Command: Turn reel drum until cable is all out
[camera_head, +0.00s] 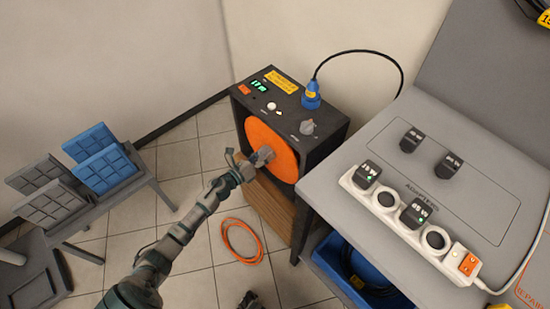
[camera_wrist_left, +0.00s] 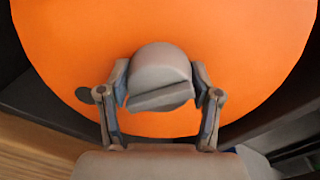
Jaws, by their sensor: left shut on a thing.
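The orange reel drum (camera_head: 272,138) is set in the front of a black box (camera_head: 290,100) beside the grey table. A grey knob stands out from the drum; in the left wrist view the knob (camera_wrist_left: 161,72) sits in front of the orange disc (camera_wrist_left: 70,50). My left gripper (camera_head: 248,165) is shut on this knob, with one finger at each side of it in the left wrist view (camera_wrist_left: 160,90). An orange cable (camera_head: 242,240) lies in a loose coil on the tiled floor below. My right gripper is not clearly seen.
A blue plug (camera_head: 311,95) with a black cable stands on the box top. The grey table (camera_head: 350,160) carries a white power strip (camera_head: 400,222) with several black adapters. A blue bin (camera_head: 335,270) is below it. Blue and grey panels (camera_head: 100,160) stand at left.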

